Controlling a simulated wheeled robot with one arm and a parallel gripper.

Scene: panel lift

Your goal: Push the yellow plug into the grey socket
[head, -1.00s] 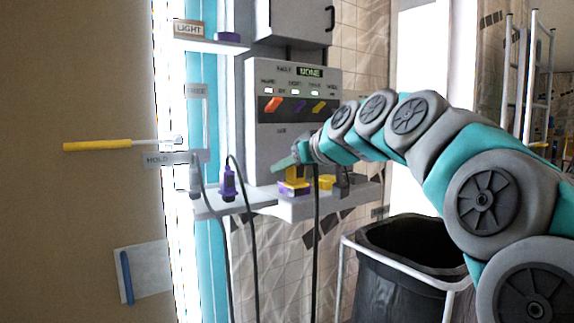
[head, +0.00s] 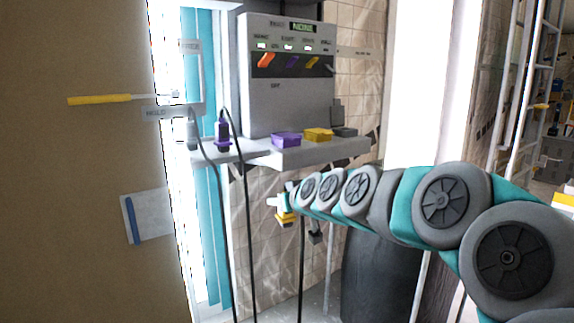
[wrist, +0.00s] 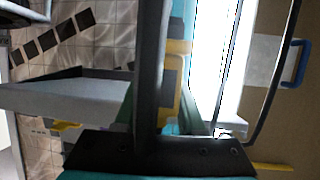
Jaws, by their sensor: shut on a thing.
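My gripper (head: 284,205) is shut on the yellow plug (head: 287,216), below the shelf's front edge in the head view. The plug also shows between the fingers in the wrist view (wrist: 171,100), partly hidden by a dark finger. The grey socket (head: 344,132) sits at the right end of the shelf, with a grey flap standing up behind it. The plug is apart from it, lower and to the left. A yellow socket (head: 318,134) and a purple socket (head: 286,139) sit left of the grey one, both looking empty.
The shelf (head: 300,154) juts from under the switch panel (head: 290,80). A purple plug (head: 222,136) and a grey plug (head: 193,132) stand at left with hanging cables. A dark bin (head: 378,265) stands below right. A yellow-handled rod (head: 100,100) sticks out at left.

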